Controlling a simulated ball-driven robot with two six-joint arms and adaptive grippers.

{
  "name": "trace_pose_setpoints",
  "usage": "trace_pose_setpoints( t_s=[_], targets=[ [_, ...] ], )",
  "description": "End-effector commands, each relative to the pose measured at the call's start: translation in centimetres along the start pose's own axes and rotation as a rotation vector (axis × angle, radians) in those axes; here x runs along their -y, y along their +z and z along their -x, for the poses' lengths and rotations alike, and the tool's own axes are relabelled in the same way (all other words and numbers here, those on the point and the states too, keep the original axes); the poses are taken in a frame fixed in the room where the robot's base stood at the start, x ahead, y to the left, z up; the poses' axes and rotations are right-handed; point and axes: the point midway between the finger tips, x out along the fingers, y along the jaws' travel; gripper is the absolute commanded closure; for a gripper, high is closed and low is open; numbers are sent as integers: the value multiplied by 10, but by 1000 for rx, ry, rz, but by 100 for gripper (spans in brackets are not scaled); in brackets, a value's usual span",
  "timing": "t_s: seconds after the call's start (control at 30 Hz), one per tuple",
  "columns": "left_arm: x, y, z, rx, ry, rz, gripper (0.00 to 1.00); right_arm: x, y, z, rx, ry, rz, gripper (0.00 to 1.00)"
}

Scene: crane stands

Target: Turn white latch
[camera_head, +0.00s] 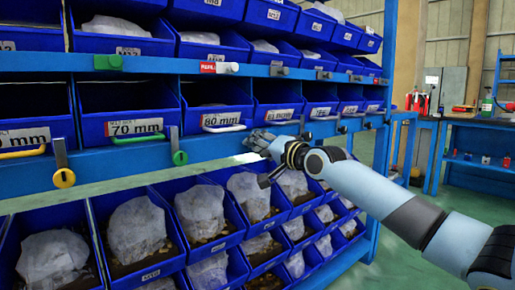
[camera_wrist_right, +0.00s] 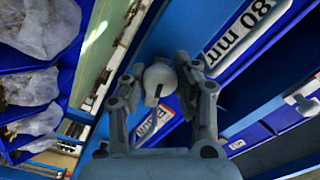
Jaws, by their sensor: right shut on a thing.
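The white latch shows in the wrist view as a pale rounded knob (camera_wrist_right: 158,78) with a dark slot, between the two grey fingers of my right gripper (camera_wrist_right: 156,68). In the head view my right gripper (camera_head: 258,142) is at the blue rail just right of the 80 mm bin, and it hides the white latch there. The right gripper is shut on the latch. How far the latch is turned is hard to tell. My left gripper is not in view.
The blue rack (camera_head: 210,140) holds rows of bins. On its rail, a yellow latch (camera_head: 64,178) and a green latch (camera_head: 180,157) hang down at left. A white handle (camera_head: 224,127) sits beside my gripper. Lower bins (camera_head: 202,212) hold wrapped bundles. Open floor lies at right.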

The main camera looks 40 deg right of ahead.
Motion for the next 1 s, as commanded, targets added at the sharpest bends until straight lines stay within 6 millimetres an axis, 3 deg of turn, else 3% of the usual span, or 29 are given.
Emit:
trace_pose_setpoints(
  t_s=[0.47,1.0],
  targets=[
    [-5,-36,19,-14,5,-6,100,-3,2,0,3,2,454,100],
    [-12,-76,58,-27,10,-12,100,-4,3,0,5,4,928,100]
  ],
)
